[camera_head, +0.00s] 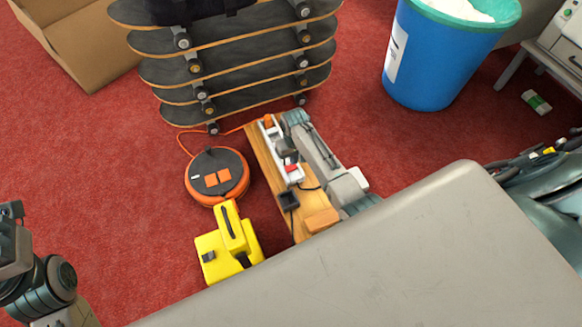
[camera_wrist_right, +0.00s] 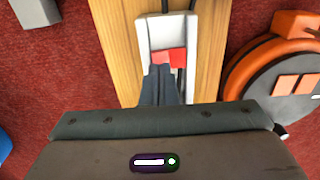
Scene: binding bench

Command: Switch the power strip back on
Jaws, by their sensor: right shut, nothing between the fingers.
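The white power strip (camera_head: 297,176) lies on a long wooden board (camera_head: 262,160) near the middle of the head view. It also shows in the right wrist view (camera_wrist_right: 207,45). Its red rocker switch (camera_wrist_right: 168,57) sits near one end, with two shades of red visible. My right gripper (camera_head: 287,156) is shut and empty over the strip. In the wrist view its fingertips (camera_wrist_right: 163,68) are right at the switch's near edge and partly cover it; I cannot tell whether they touch. My left arm is at the lower left of the head view; its jaw state is unclear.
An orange and black cable reel (camera_head: 216,172) and a yellow case (camera_head: 229,245) are left of the board. Stacked skateboards (camera_head: 235,72) stand behind, with a blue bin (camera_head: 440,55) at upper right. A pale grey surface (camera_head: 400,255) fills the front.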

